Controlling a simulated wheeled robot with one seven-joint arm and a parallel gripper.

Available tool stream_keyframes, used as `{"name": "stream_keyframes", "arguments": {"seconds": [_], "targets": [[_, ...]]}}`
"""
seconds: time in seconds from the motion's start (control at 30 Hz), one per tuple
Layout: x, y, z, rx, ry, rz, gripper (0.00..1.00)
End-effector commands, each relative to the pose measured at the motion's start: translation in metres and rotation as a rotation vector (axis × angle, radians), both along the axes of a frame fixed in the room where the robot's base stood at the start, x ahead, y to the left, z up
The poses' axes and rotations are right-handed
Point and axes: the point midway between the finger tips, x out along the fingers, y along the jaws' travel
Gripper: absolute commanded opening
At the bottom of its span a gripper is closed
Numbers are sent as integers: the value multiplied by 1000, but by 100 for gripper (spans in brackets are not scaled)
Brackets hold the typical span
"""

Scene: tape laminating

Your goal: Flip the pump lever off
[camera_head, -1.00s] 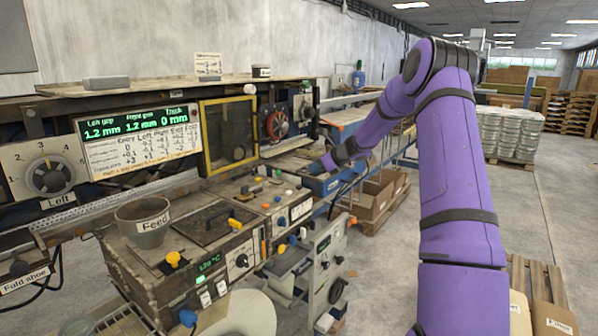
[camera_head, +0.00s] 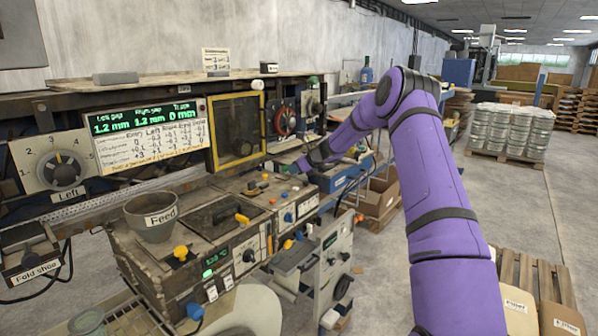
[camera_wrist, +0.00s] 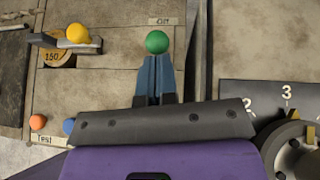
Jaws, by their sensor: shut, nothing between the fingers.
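A green ball knob (camera_wrist: 157,41) stands on the machine's worn top in the wrist view, beside a small label (camera_wrist: 163,21) that seems to read "Off". I cannot tell for sure that this knob is the pump lever. My gripper (camera_wrist: 156,62) is shut, its blue fingers together and empty. Its tips are right at the near side of the knob; whether they touch it is unclear. The fingers and wrist hide whatever is below the knob. In the head view my gripper (camera_head: 303,163) is over the machine's far end, with the green knob (camera_head: 291,169) at its tip.
A yellow knob (camera_wrist: 77,33) on a bracket is to the left in the wrist view. An orange knob (camera_wrist: 37,122) and a blue knob (camera_wrist: 69,126) are lower left. A numbered dial (camera_wrist: 285,140) is close on the right. The Feed cup (camera_head: 152,220) is on the near end.

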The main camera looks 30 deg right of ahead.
Motion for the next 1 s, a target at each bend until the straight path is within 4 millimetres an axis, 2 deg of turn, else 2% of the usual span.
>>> {"name": "stream_keyframes", "arguments": {"seconds": [1.0], "targets": [[5, 2, 5, -36, 90, 1, 0]]}}
